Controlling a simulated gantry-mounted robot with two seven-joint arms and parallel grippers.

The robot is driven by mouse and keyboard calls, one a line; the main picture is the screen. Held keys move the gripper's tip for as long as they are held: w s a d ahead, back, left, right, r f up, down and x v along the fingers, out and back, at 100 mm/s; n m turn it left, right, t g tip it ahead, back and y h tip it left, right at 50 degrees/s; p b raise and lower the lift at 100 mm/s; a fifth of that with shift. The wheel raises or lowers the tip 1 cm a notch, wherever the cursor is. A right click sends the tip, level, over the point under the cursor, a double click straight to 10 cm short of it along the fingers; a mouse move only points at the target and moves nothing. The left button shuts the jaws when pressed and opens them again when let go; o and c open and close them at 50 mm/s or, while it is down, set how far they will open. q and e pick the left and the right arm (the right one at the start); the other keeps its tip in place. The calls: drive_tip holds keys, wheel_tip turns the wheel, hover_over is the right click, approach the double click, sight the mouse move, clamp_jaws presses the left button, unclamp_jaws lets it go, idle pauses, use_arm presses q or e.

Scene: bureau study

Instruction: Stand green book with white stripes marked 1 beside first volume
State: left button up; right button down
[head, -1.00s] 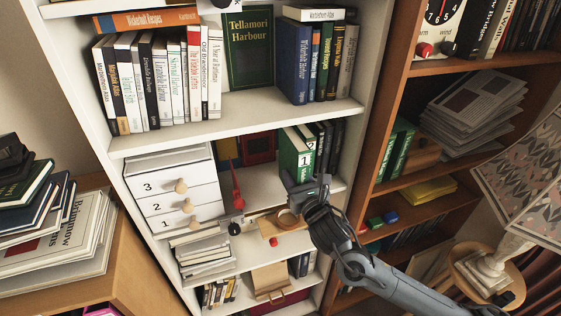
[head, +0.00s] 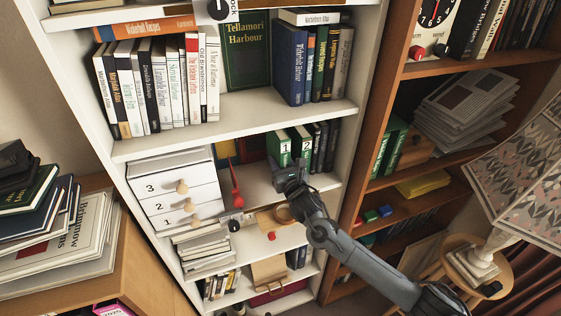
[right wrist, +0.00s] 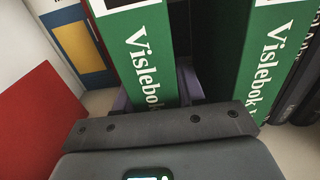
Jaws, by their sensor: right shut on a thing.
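The green book marked 1 (head: 279,148) stands upright, spine outward, on the white bookcase's middle shelf. It also shows in the right wrist view (right wrist: 138,55) with white lettering reading "Vislebok". My right gripper (head: 287,168) is shut on the lower part of this book. The green book marked 2 (head: 303,144) stands to its right. In the right wrist view this second book (right wrist: 272,65) is apart from the held one, with a dark gap between. The held book's base is hidden by my gripper. My left gripper is not in view.
Dark books (head: 322,145) stand right of the book marked 2. Left are a red object (head: 252,148), a slim red figure (head: 235,186) and white numbered drawers (head: 172,186). More green books (head: 392,148) stand in the brown bookcase. Shelf left of the held book looks partly free.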

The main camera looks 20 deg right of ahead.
drive_tip(key=shift+f, duration=0.15)
drive_tip(key=c, duration=1.1)
unclamp_jaws()
drive_tip(key=shift+f, duration=0.25)
drive_tip(key=o, duration=0.4)
